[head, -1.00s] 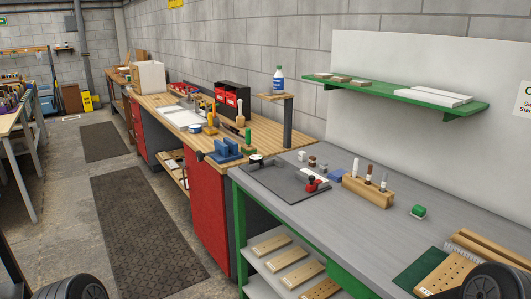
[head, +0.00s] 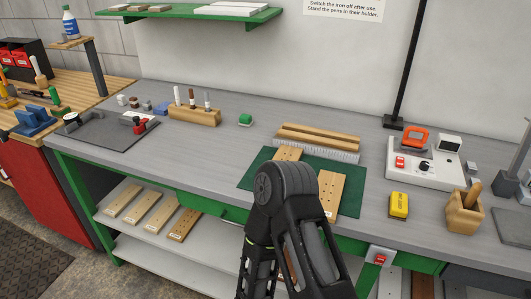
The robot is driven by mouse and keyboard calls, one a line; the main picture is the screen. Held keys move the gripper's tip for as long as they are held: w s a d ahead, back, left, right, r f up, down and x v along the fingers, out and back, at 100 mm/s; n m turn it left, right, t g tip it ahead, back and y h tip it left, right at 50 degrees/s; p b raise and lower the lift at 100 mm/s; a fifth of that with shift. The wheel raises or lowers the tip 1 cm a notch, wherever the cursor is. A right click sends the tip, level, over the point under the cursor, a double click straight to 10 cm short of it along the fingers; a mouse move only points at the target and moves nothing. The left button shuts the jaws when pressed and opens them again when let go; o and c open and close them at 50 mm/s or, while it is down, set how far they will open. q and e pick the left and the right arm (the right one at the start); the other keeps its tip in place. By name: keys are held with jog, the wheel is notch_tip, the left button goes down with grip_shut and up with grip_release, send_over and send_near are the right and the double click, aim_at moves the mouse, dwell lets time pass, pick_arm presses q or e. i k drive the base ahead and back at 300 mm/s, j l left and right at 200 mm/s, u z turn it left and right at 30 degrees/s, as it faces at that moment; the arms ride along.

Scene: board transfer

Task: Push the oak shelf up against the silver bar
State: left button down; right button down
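I cannot single out an oak shelf or a silver bar for certain. Two pale wooden boards with small holes lie on a dark green mat (head: 350,172) on the grey bench: a left board (head: 287,154) and a right board (head: 331,194). My dark arm covers part of the left board and the mat. Behind them lies a wooden piece (head: 318,140) with a pale bristle-like strip along its front. Neither gripper's fingertips show; only black links of one of my arms rise at the bottom middle.
A white control box (head: 425,163), a yellow device (head: 399,206) and a wooden pot (head: 464,213) stand right. A green wall shelf (head: 190,12) hangs above. Several boards lie on the lower shelf (head: 112,223).

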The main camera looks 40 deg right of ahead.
aim_at(331, 184)
jog(key=z, duration=1.7)
